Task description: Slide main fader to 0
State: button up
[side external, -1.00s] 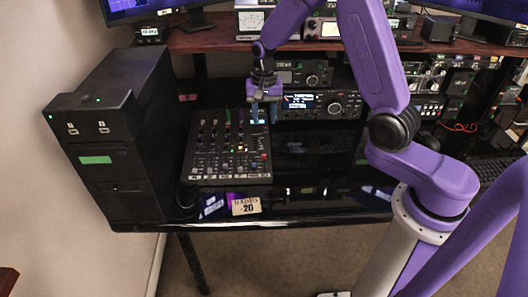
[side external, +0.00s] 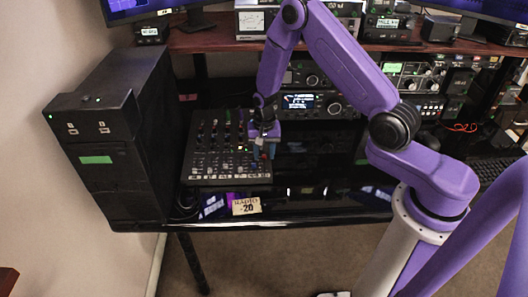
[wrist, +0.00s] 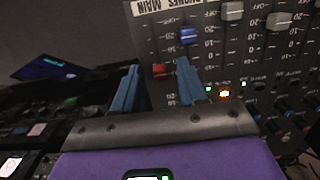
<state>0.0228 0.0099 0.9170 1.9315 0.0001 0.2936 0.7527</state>
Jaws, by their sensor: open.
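The black mixer (side external: 203,168) lies on the desk beside the computer tower. In the wrist view its panel (wrist: 262,58) carries a white label strip with the word MAIN. Below the strip, a red fader cap (wrist: 160,71) sits low on its track, which I take as the main fader. A blue fader cap (wrist: 188,35) sits higher, to its right. My gripper (side external: 264,152) is over the right front of the mixer. In the wrist view my gripper (wrist: 156,84) is open, with the red cap showing between its blue fingers. I cannot tell whether they touch it.
Pale fader caps (wrist: 232,11) stand to the right of the blue one. A black computer tower (side external: 115,140) stands left of the mixer. A RADIO -20 card (side external: 246,206) is at the desk's front edge. A radio with a lit screen (side external: 312,103) is behind.

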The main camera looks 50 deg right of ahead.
aim_at(264, 161)
grip_shut()
jog(key=shift+s+a+f, duration=0.1)
jog(key=shift+s+a, duration=0.05)
jog(key=shift+s, duration=0.05)
dwell(0.3)
grip_release()
notch_tip(264, 161, up, 18)
jog(key=shift+f, duration=0.25)
dwell(0.3)
